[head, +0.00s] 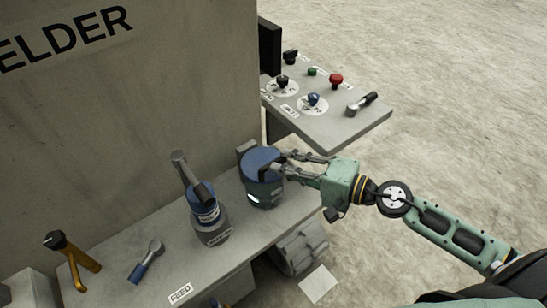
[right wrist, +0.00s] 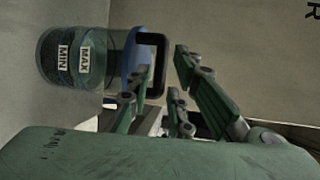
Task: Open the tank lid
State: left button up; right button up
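The tank (head: 264,192) is a dark greenish see-through jar on the grey bench, with a blue lid (head: 259,158) on top. In the right wrist view the tank (right wrist: 75,60) shows MIN and MAX labels, and the blue lid (right wrist: 131,62) carries a black loop handle (right wrist: 160,42). My right gripper (head: 284,166) reaches in from the right at lid height. Its fingers (right wrist: 165,85) are apart, with one in front of part of the handle; whether they touch it I cannot tell. The lid looks closed. My left gripper is not in view.
A small blue-gripped lever (head: 147,262) and an orange handle (head: 72,260) are farther left. A control panel (head: 350,128) with knobs juts out behind my right gripper. A large grey wall (head: 130,100) rises behind the bench.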

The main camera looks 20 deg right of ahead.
aim_at(263, 159)
jog(key=p+x, duration=0.1)
jog(key=x, duration=0.2)
jog(key=shift+r, duration=0.15)
jog(key=shift+w+a+f+p, duration=0.25)
jog(key=shift+w+a+p, duration=0.1)
jog(key=shift+a+p, duration=0.05)
grip_shut()
